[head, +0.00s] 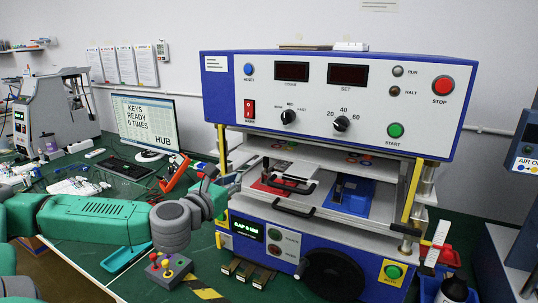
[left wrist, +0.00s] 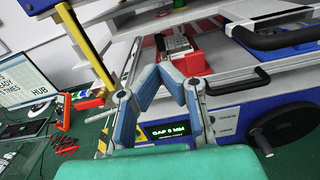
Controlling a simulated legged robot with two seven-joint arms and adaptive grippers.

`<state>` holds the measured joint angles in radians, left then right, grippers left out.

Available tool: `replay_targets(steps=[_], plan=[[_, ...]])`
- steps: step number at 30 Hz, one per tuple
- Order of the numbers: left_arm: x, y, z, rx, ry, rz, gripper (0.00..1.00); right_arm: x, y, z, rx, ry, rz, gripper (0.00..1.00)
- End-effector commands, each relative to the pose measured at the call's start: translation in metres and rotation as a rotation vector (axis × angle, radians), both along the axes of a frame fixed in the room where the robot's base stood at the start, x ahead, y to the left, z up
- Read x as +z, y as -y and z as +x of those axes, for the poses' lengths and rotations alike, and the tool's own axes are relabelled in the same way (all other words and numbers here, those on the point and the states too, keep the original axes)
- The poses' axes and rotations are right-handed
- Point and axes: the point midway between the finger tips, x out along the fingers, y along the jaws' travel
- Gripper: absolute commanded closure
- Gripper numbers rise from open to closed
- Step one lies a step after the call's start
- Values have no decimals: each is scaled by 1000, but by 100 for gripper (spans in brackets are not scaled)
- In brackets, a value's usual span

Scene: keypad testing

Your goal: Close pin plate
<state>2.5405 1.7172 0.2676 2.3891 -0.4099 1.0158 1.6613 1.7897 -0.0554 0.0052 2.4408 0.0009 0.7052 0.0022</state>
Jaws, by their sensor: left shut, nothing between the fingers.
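The keypad tester (head: 325,110) has a blue and white body, with sliding plates in its middle opening. I cannot tell for certain which is the pin plate. My left gripper (head: 230,184) is at the left front of the opening, beside the plates. In the left wrist view its fingers (left wrist: 168,72) are shut and empty, below the red block (left wrist: 188,62); contact with the plate is unclear. My right gripper is not in view.
A blue fixture (head: 350,196) sits right of the red block. Yellow posts (head: 414,190) flank the opening. A black round knob (head: 333,274) and a GAP display (head: 247,229) are below. A monitor (head: 148,122) and loose tools cover the bench at left.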

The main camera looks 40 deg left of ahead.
Motion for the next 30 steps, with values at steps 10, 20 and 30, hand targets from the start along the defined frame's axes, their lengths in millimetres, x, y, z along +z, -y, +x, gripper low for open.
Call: replay_targets(steps=[10,20,30], plan=[[-3,-4,6,0,24,-62,100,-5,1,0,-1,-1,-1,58],[-3,-13,38,2,22,-55,100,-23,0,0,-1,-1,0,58],[1,-18,86,3,21,-50,100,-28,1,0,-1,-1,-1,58]])
